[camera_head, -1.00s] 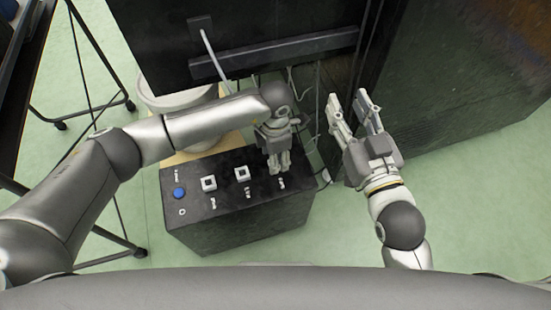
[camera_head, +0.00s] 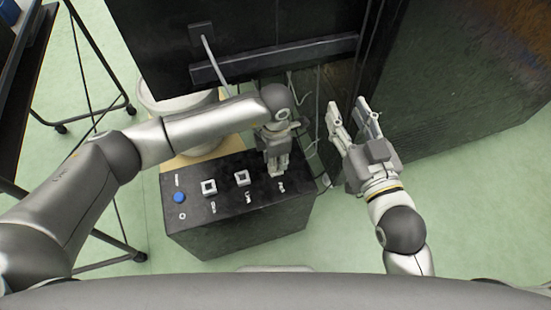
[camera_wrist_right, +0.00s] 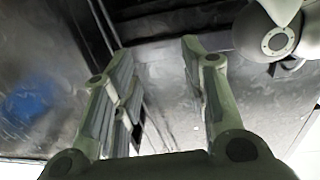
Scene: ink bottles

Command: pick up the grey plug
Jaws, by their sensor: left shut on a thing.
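My left gripper (camera_head: 278,172) points down over the right end of the top of the black box (camera_head: 240,222). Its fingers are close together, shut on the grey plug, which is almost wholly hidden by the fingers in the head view. The gripper sits right of the white square sockets, over the box top. My right gripper (camera_head: 352,118) is open and empty, to the right of the box, pointing up and away. Its spread fingers also show in the right wrist view (camera_wrist_right: 160,95), with nothing between them.
The box top bears a blue button (camera_head: 180,197) and two white square sockets (camera_head: 209,187) (camera_head: 241,178). A white round container (camera_head: 172,100) stands behind the box. A dark cabinet (camera_head: 470,80) and hanging cables (camera_head: 318,100) stand close behind. Green floor is free at the right.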

